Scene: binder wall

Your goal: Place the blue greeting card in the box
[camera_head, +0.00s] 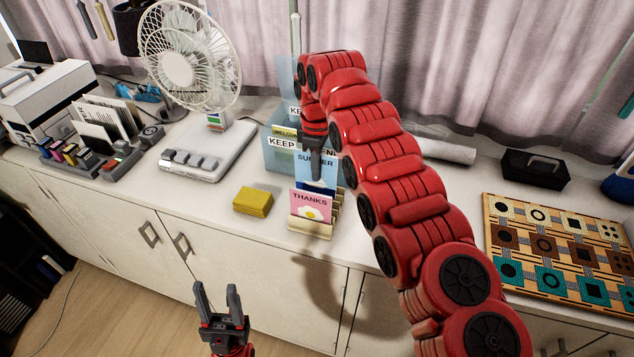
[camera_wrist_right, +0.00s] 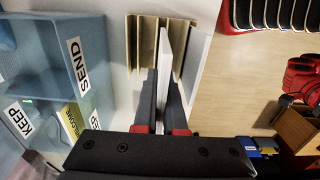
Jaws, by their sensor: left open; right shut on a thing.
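My right gripper (camera_head: 316,172) is shut on the blue card (camera_head: 303,175), whose front reads "SUMMER". The card is upright, just above and behind the pink "THANKS" card (camera_head: 311,206) in the small card rack (camera_head: 309,228). In the right wrist view the gripper (camera_wrist_right: 163,88) pinches a card seen edge-on (camera_wrist_right: 166,48), over the rack's slots (camera_wrist_right: 150,24); I cannot tell whether its lower edge is clear of them. The light-blue box (camera_head: 277,155), labelled "KEEP" and "SEND", stands behind and left of the rack. My left gripper (camera_head: 220,303) is open and empty, low in front of the cabinet.
A yellow stack (camera_head: 253,201) lies left of the rack. A fan (camera_head: 185,60) stands at the back left, a patterned board (camera_head: 560,250) at right. The countertop before the fan's base is partly clear.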

